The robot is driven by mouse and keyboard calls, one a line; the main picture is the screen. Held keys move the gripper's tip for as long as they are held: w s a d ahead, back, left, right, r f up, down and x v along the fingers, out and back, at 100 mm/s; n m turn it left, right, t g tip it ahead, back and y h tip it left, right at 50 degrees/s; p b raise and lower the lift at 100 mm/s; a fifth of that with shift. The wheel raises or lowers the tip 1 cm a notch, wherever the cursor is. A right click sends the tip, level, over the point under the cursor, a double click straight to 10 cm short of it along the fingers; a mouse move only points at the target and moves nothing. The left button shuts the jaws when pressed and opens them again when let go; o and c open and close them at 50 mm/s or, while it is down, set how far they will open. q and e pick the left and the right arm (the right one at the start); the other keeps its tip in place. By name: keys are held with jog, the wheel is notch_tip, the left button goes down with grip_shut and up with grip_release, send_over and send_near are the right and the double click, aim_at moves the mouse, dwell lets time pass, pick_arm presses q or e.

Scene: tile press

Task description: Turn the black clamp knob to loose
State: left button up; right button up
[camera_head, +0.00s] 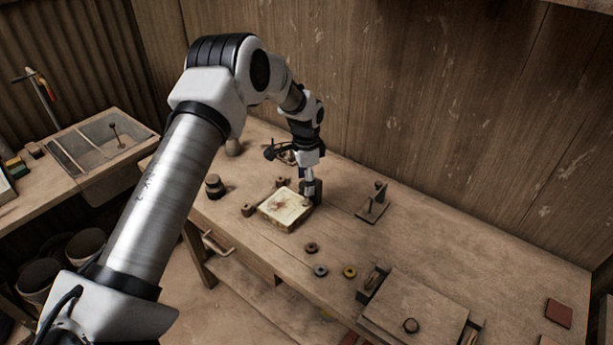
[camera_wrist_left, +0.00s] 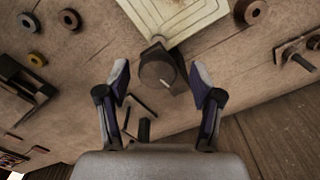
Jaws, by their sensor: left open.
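The dark round clamp knob (camera_wrist_left: 157,69) has a short pale mark on its face and sits at the edge of a pale square tile (camera_wrist_left: 178,14) in the wrist view. My left gripper (camera_wrist_left: 161,79) is open, with one finger on each side of the knob in that view. Both fingers look apart from it; how far down they reach is unclear. In the head view my left gripper (camera_head: 311,188) points down at the tile's right corner, and the tile (camera_head: 285,208) lies flat on the bench. The gripper largely hides the knob there. My right gripper is not in view.
Several washers (camera_head: 320,270) lie in front of the tile. A small stand (camera_head: 372,208) is to its right, and a flat wooden board (camera_head: 413,305) lies at the front right. A dark jar (camera_head: 214,187) stands at the left. The wooden wall (camera_head: 440,110) closes off the back.

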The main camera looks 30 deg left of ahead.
pick_arm(q)
jog(key=shift+w+f, duration=0.1)
jog(key=shift+f, duration=0.05)
jog(key=shift+s+d, duration=0.1)
jog(key=shift+s, duration=0.1)
jog(key=shift+c, duration=0.6)
jog(key=shift+s+r, duration=0.1)
jog(key=shift+r, duration=0.1)
jog(key=c, duration=1)
jog(key=shift+c, duration=0.2)
